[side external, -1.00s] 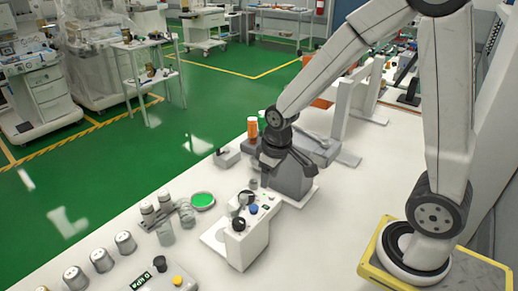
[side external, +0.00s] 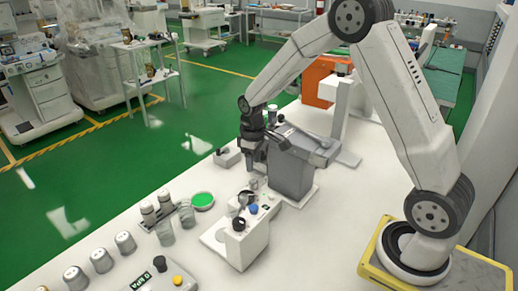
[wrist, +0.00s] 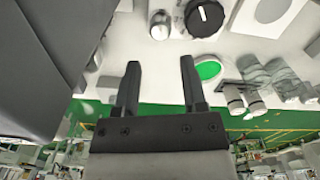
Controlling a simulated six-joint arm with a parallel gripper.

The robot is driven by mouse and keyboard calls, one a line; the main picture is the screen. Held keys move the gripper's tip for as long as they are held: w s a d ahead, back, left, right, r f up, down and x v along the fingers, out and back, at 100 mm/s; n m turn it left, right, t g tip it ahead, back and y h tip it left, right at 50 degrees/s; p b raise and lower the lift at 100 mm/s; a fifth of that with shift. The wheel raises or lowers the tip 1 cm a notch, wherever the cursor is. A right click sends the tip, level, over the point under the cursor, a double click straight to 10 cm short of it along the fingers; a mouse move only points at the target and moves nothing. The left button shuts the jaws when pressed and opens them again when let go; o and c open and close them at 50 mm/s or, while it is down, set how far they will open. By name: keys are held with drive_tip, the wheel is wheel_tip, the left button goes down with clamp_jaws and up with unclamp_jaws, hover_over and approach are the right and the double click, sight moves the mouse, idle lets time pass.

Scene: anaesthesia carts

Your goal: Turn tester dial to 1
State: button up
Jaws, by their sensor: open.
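My gripper (side external: 254,166) points down just behind the tester in the side view.
A grey box unit (side external: 292,175) stands close to the right of my gripper. A green disc (side external: 203,200), silver canisters (side external: 124,242) and clear cylinders lie to the left. A small grey box (side external: 227,157) sits at the bench's far edge. Bare bench lies right of the tester.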

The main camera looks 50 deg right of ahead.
sight(253, 181)
drive_tip(key=shift+f, duration=3.75)
clamp_jaws()
